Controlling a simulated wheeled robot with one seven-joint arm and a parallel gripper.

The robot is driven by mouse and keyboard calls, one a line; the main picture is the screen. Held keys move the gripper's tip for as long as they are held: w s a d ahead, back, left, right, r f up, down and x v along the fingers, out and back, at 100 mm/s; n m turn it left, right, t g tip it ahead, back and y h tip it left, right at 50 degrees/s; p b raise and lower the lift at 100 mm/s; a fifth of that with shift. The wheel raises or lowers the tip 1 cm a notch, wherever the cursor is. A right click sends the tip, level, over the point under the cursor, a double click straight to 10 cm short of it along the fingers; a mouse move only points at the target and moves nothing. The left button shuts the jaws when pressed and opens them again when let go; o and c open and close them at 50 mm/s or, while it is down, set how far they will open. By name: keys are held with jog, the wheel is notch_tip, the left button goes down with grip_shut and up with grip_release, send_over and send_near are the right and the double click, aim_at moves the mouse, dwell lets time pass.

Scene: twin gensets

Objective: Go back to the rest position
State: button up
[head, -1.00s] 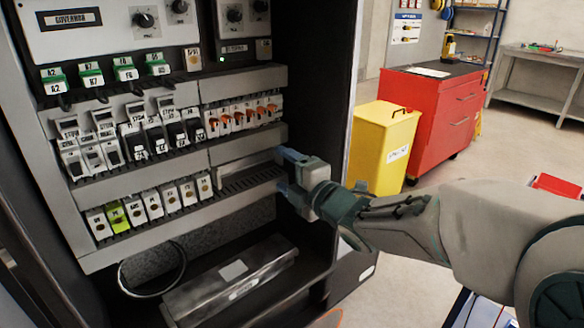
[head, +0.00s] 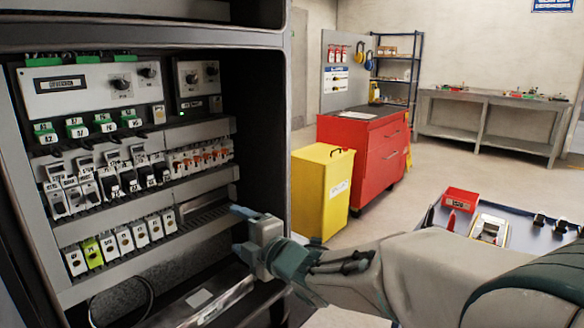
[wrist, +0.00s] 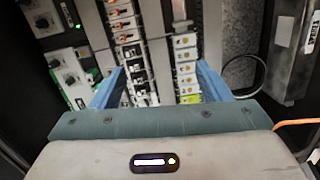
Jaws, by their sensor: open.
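My gripper (head: 240,228) is at the right side of the open control cabinet, in front of the lower rows. Its jaws are open with nothing between them. In the wrist view my gripper (wrist: 155,85) shows two blue fingers spread apart, facing the rows of modules. The cabinet panel (head: 215,128) holds a row of white modules with orange parts, a row of dark and white switches (head: 115,180), and a lower row of relays (head: 125,240) with one yellow-green module (head: 92,252). The fingers look apart from the modules.
A yellow bin (head: 322,190) and a red tool cabinet (head: 365,160) stand right of the control cabinet. A tray (head: 520,228) with a red box (head: 461,198) is behind my arm. A grey workbench (head: 490,105) is at the back. The floor between is clear.

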jog(key=s+d+r+m+g+h+p, duration=0.1)
jog(key=s+d+r+m+h+p, duration=0.1)
jog(key=d+m+h+p, duration=0.45)
jog(key=s+d+r+m+h+p, duration=0.15)
jog(key=d+m+h+p, duration=0.25)
jog(key=d+m, duration=0.55)
jog(key=s+d+r+m+g+p, duration=0.1)
jog(key=s+d+m+g+p, duration=0.3)
jog(key=s, duration=0.5)
jog(key=s+d+r+m+g+h+p, duration=0.1)
jog(key=s+d+m+g+p, duration=0.3)
jog(key=s, duration=0.5)
jog(key=shift+s+d+r+m+g, duration=0.2)
jog(key=shift+d+r+m+g, duration=0.25)
jog(key=shift+m, duration=0.55)
